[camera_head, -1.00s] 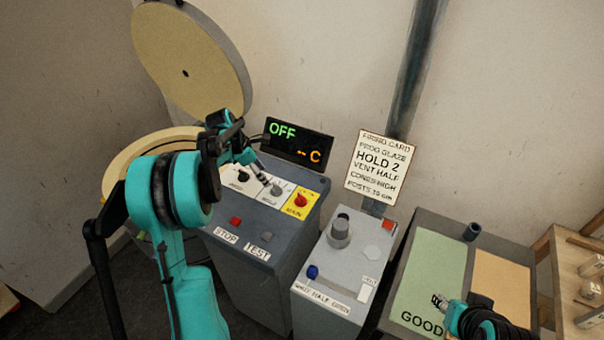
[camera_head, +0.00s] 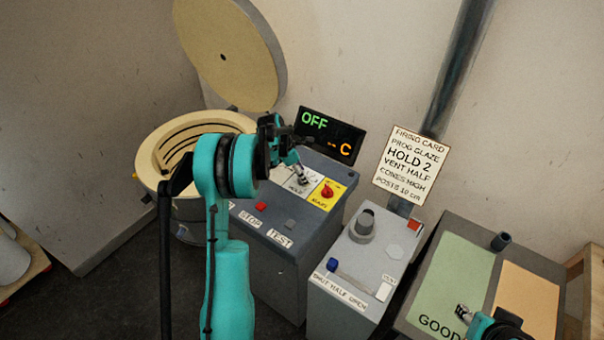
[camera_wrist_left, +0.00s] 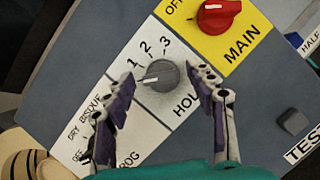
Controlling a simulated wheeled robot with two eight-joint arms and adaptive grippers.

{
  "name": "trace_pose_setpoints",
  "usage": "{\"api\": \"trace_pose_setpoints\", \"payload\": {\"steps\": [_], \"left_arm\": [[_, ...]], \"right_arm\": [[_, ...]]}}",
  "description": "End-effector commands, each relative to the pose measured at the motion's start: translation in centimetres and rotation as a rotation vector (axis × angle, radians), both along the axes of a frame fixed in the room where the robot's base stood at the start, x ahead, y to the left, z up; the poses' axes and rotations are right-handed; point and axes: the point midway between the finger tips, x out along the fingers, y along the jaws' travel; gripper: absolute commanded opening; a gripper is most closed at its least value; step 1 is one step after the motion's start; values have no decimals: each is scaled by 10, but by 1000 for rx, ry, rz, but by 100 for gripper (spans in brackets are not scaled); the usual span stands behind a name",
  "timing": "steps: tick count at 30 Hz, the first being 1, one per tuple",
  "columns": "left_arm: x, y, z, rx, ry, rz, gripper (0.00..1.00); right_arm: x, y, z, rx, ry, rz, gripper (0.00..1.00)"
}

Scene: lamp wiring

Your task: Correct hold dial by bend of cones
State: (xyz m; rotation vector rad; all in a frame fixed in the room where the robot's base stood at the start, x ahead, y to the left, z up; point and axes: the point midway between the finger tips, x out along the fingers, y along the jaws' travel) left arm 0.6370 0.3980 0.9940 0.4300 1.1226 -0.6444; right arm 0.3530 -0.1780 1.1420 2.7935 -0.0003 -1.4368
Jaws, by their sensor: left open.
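The grey hold dial (camera_wrist_left: 161,76) sits on a white panel marked 1, 2, 3 in the left wrist view. A pale line on it points to the left and slightly down. My left gripper (camera_wrist_left: 166,95) is open, with one finger on each side of the dial; I cannot tell if they touch it. In the head view this gripper (camera_head: 300,179) is over the control box (camera_head: 282,233) and largely covers the dial. The firing card (camera_head: 408,166) reads HOLD 2 and CONES HIGH. My right gripper (camera_head: 463,312) is by the GOOD panel; its jaws are too small to judge. I cannot make out any cones.
The red main switch (camera_wrist_left: 217,14) is close to the dial. The display (camera_head: 331,134) reads OFF. The round kiln (camera_head: 150,168) stands open at the left, lid (camera_head: 230,50) raised. A grey vent box (camera_head: 350,262) and a tray with a green panel (camera_head: 452,272) are at the right.

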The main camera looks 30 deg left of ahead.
Motion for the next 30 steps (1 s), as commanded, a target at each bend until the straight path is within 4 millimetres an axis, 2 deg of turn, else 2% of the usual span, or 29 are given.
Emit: {"api": "trace_pose_setpoints", "payload": {"steps": [1,6,20,30], "left_arm": [[0,0,0,0,0,0,48],[0,0,0,0,0,0,6],[1,1,0,0,1,-73,6],[3,1,-1,-1,-1,-337,6]], "right_arm": [[0,0,0,0,0,0,40],[0,0,0,0,0,0,40],[0,0,-3,0,0,0,40],[0,0,-10,0,0,0,40]]}}
